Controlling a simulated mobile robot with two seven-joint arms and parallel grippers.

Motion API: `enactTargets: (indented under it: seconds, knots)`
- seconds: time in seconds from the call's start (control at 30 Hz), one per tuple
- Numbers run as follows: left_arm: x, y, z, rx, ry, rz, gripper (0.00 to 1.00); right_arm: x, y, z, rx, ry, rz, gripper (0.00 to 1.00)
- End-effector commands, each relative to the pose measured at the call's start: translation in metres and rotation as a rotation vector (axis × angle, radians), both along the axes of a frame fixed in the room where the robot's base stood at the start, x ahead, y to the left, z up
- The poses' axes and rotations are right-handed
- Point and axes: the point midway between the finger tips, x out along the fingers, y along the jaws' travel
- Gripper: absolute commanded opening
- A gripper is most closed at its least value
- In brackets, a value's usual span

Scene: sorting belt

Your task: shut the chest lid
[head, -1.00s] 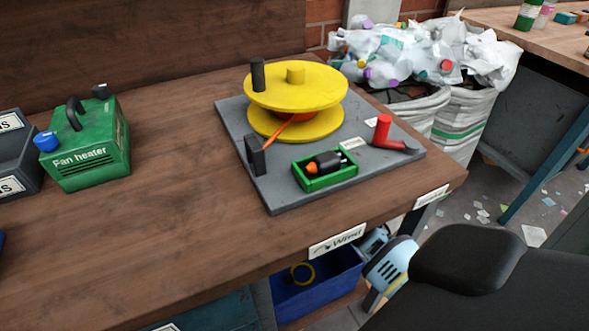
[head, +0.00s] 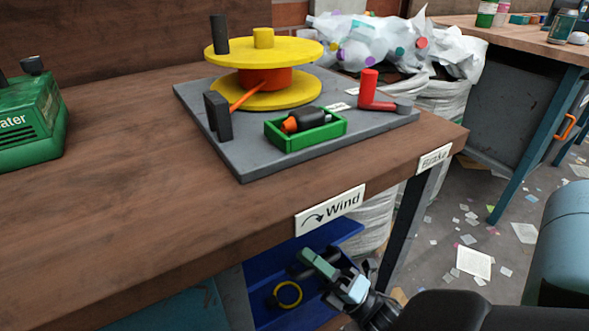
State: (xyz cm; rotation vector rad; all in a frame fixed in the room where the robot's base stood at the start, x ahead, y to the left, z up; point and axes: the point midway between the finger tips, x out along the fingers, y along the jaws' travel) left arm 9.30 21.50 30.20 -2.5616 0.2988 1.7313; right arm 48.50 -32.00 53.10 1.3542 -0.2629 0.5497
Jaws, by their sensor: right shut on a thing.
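My right gripper (head: 328,268) reaches in from the lower right, below the bench's front edge. It is over a blue bin (head: 345,232) under the bench. Its jaws are shut on a small dark thing (head: 298,267), mostly hidden by the fingers, so I cannot tell what it is. A yellow ring (head: 288,294) lies in the bin, just left of the gripper. I see nothing that is clearly a chest or its lid. My left gripper is out of view.
On the bench (head: 120,215) a grey board (head: 245,162) carries a yellow reel (head: 300,48), a green tray (head: 305,138) and a red crank (head: 369,88). A green fan heater (head: 30,120) stands at left. White sacks (head: 450,95) stand behind. Scraps litter the floor at right.

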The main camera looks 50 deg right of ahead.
Motion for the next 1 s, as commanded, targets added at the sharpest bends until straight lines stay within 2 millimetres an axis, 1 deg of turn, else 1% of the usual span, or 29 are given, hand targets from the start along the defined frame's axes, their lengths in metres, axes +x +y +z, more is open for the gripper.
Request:
enactTargets:
  seconds: [0.03,0.2,0.3,0.5,0.7,0.83,1.0]
  knots:
    - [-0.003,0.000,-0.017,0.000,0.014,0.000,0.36,-0.007,0.002,-0.018,-0.006,-0.040,0.003,0.00]
    - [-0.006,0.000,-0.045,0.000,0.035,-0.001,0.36,-0.023,0.006,-0.054,-0.008,-0.035,0.006,0.00]
    - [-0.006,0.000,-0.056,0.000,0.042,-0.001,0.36,-0.030,0.007,-0.074,-0.006,-0.034,0.006,0.00]
    - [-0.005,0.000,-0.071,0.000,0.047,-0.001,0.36,-0.037,0.009,-0.107,-0.005,-0.034,0.006,0.00]
    - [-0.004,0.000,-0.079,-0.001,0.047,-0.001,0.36,-0.040,0.010,-0.131,-0.006,-0.032,0.008,0.00]
    - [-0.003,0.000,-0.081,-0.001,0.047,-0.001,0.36,-0.041,0.011,-0.140,-0.005,-0.030,0.009,0.00]
    - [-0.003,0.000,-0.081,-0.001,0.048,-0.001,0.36,-0.041,0.012,-0.145,-0.003,-0.026,0.011,0.00]
